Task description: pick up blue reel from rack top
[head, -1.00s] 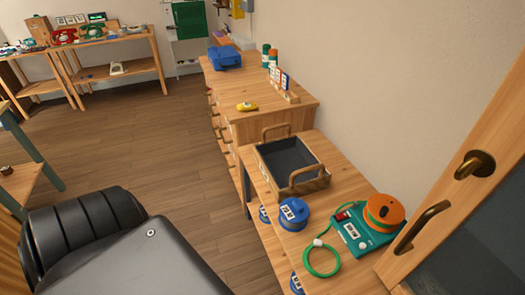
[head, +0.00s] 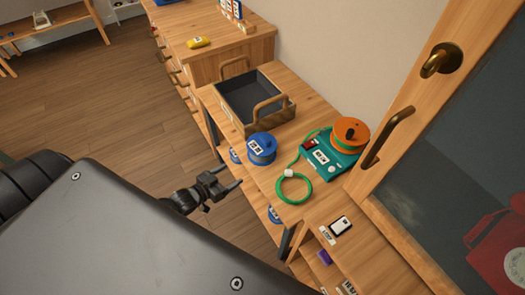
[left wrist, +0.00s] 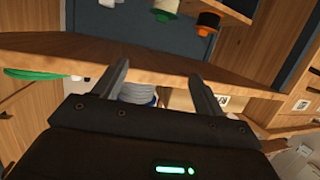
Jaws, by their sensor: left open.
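The blue reel (head: 262,150) with a white label stands on the wooden rack top (head: 255,186) in the head view, between the tray and the green cord loop. My left gripper (head: 232,177) is open and empty, left of and nearer than the reel, beside the rack's edge and apart from the reel. In the left wrist view my open left gripper (left wrist: 162,75) faces a wooden edge. A pale, ribbed round thing (left wrist: 138,93) shows partly between its fingers; I cannot tell which reel it is. My right gripper is not in view.
A dark-lined wooden tray (head: 228,109) stands behind the reel. A teal device (head: 322,160) with an orange reel (head: 351,131) and a green cord loop (head: 294,188) are to its right. A handled wooden door (head: 398,105) is at right.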

